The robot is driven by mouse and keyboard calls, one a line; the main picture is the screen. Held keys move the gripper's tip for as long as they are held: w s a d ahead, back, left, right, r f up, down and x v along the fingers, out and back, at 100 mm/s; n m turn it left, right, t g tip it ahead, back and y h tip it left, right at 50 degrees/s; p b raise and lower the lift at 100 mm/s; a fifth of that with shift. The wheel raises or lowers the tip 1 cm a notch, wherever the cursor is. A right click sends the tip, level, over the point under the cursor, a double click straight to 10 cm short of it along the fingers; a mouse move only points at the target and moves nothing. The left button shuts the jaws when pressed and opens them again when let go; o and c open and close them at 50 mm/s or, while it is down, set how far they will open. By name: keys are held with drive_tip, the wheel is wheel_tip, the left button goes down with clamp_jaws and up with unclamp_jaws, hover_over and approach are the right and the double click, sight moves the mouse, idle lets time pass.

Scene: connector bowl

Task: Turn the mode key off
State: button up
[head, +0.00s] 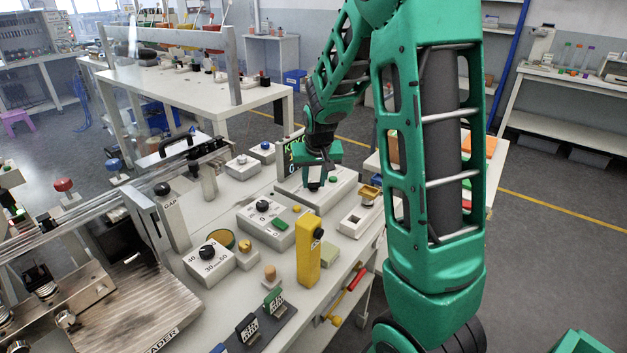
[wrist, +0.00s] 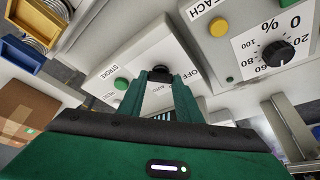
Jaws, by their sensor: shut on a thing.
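The mode key (wrist: 160,70) is a small black piece on a light control box (wrist: 182,62), seen between my fingertips in the wrist view. The labels OFF and AUTO are printed beside it, OFF to the right. My gripper (wrist: 163,78) is shut on the key, and its fingers hide most of it, so I cannot tell which label it points to. In the head view my gripper (head: 315,182) reaches down onto the same box (head: 343,192) near the back of the bench, with a green button on the box.
A neighbouring box (wrist: 238,50) has a percent dial and yellow button. In the head view a yellow post (head: 309,258) and a dial box (head: 208,264) stand nearer on the crowded bench.

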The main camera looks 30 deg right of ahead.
drive_tip(key=shift+w+a+r, duration=0.2)
drive_tip(key=shift+w+a, duration=0.05)
drive_tip(key=shift+w, duration=0.05)
drive_tip(key=o, duration=1)
drive_tip(key=shift+o, duration=0.2)
drive_tip(key=shift+s+d+f, duration=0.1)
drive_tip(key=shift+s, duration=0.05)
drive_tip(key=v, duration=1)
drive_tip(key=shift+r, duration=0.3)
drive_tip(key=shift+s, duration=0.15)
